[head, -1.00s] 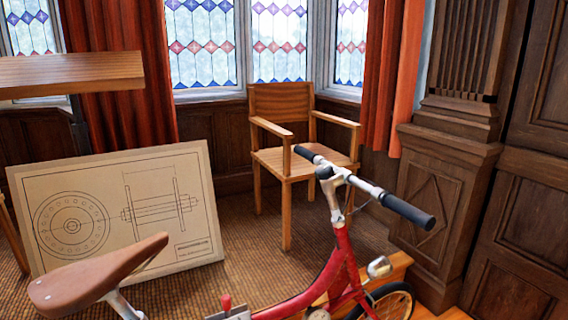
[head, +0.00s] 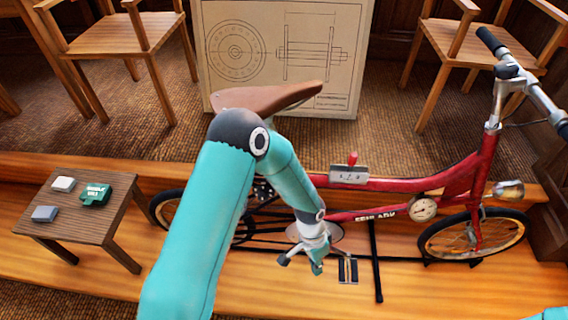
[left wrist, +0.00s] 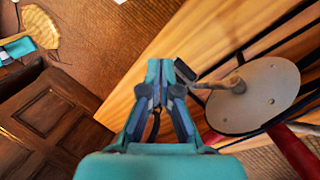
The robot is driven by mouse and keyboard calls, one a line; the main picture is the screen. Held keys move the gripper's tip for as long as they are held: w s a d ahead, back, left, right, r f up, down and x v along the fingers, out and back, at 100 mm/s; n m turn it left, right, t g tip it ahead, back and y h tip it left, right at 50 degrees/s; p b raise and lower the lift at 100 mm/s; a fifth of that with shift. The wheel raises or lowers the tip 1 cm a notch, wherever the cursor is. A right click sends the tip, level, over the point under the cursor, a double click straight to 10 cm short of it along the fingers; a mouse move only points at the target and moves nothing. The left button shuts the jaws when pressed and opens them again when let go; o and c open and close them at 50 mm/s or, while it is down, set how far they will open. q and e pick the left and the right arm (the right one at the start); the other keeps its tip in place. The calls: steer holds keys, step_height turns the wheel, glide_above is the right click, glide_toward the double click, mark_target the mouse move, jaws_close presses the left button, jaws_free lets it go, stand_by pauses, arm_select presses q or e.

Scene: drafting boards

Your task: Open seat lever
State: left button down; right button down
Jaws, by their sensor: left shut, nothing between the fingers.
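A red bicycle (head: 455,180) stands upright on a wooden platform. Its brown saddle (head: 270,97) is at the upper middle, partly behind my left arm. The seat post and any lever on it are hidden by my arm in the head view. My left gripper (head: 317,266) is shut and empty, low beside the crank and pedal. In the left wrist view the closed fingers (left wrist: 160,66) point over the platform, left of the grey crank disc (left wrist: 253,95).
A small dark table (head: 80,215) with a green box (head: 95,194) and two small blocks stands at left. Wooden chairs (head: 120,40) and a drawing board (head: 345,75) stand behind. A stand bar (head: 376,262) reaches toward the platform's front, where the floor is clear.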

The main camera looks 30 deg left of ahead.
arm_select(q)
steer(key=w+a+r+m+g+y+p, duration=0.1)
steer(key=w+a+r+m+y, duration=0.15)
steer(key=w+r, duration=0.45)
steer(key=w+a+r+m+y, duration=0.25)
steer(key=w+r+m, duration=0.2)
steer(key=r, duration=0.55)
step_height(320, 180, up, 16)
steer(key=w+a+r+y, duration=0.1)
steer(key=a+y, duration=0.1)
steer(key=y, duration=0.2)
steer(key=s+a+r+x, duration=0.1)
steer(key=a+x, duration=0.1)
steer(key=x, duration=1.1)
steer(key=shift+s+a+g+p, duration=0.25)
steer(key=shift+s+g+p, duration=0.1)
steer(key=shift+s+g, duration=0.05)
steer(key=shift+d, duration=0.15)
